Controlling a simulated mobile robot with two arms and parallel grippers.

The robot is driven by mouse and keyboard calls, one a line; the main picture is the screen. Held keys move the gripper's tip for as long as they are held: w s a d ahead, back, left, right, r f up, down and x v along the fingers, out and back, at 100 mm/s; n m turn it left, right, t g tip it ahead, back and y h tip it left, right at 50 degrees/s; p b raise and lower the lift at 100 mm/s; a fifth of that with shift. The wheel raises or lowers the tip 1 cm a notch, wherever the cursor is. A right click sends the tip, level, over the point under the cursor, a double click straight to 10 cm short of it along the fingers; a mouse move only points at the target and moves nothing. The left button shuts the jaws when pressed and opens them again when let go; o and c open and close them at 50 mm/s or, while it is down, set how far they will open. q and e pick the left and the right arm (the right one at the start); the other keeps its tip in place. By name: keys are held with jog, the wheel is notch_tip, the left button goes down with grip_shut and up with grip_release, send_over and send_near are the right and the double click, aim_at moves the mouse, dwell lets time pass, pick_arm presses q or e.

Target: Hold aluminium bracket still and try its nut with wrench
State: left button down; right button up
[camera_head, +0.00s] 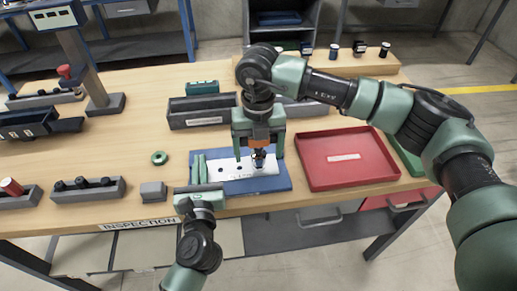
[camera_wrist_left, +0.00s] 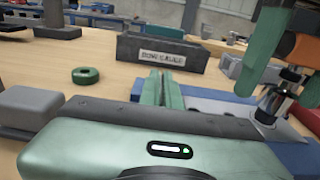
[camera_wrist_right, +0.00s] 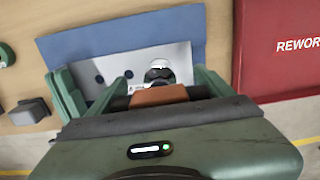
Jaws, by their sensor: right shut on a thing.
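The aluminium bracket (camera_head: 232,167) is a pale plate with dark holes, lying on a blue mat (camera_head: 282,178); it also shows in the right wrist view (camera_wrist_right: 112,68). My right gripper (camera_head: 259,150) points down over its right part, shut on the wrench (camera_wrist_right: 158,96), whose orange-brown grip sits between the fingers. The wrench's dark and silver lower end (camera_wrist_left: 268,108) reaches down to the bracket; the nut there is hidden. My left gripper (camera_head: 199,167) has its two green fingers close together at the bracket's left end, with nothing visible between them. I cannot tell whether they touch it.
A red rework tray (camera_head: 311,173) lies right of the mat. A dark labelled bin (camera_head: 190,122) stands behind it. A green ring (camera_head: 159,158) and a grey block (camera_head: 153,192) lie to the left. Bare wood lies around the ring.

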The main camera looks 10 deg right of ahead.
jog(key=shift+f, duration=1)
dwell(0.4)
jog(key=shift+m, duration=1.2)
jog(key=shift+n, duration=0.6)
jog(key=shift+n, duration=0.7)
